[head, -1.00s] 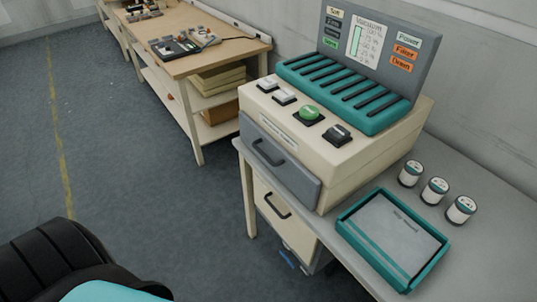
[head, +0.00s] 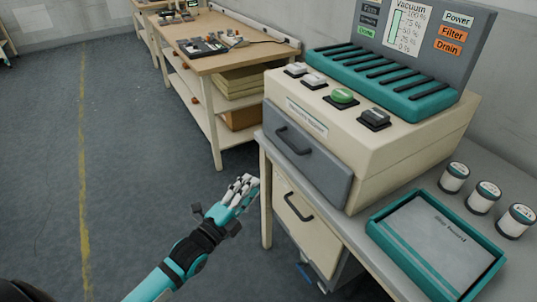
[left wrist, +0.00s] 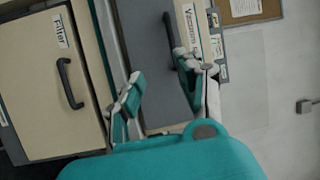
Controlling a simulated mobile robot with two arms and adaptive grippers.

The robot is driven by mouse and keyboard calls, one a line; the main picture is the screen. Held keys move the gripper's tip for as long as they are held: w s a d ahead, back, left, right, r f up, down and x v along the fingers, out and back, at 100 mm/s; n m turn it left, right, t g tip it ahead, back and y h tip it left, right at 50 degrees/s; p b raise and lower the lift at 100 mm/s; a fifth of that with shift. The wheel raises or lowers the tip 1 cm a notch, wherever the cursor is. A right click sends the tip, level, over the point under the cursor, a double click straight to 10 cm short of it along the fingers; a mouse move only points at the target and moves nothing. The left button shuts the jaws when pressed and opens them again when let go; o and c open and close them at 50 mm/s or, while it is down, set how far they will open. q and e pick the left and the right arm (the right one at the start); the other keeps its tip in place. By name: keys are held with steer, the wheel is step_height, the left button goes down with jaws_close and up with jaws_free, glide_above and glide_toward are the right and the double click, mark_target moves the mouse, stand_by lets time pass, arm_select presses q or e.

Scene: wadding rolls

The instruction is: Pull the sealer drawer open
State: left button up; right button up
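The vacuum sealer (head: 400,150) is a cream machine on a grey table. Its grey drawer (head: 318,162) is closed in its front, with a dark bar handle (head: 293,141). My left gripper (head: 243,183) is in front of the table, left of and lower than the drawer handle, touching nothing that I can see. In the left wrist view its two fingers (left wrist: 159,84) are apart with nothing between them. The grey drawer front (left wrist: 145,60) and its handle (left wrist: 169,42) show beyond the fingers. My right gripper is not in view.
A cream drawer (head: 299,218) with a similar handle sits below the table top; it also shows in the left wrist view (left wrist: 60,90). A teal tray (head: 378,237) and three small jars (head: 483,198) stand on the table. A wooden workbench (head: 215,66) is behind. Floor at left is clear.

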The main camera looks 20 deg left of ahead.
arm_select(q)
steer(key=r, duration=0.2)
steer(key=p, duration=0.1)
glide_toward(288, 141)
steer(key=shift+m+t+h, duration=0.3)
steer(key=x, duration=0.3)
steer(key=f+x, duration=0.1)
steer(key=x, duration=0.6)
steer(key=shift+w+a+f, duration=0.1)
steer(key=shift+f, duration=0.05)
jaws_close()
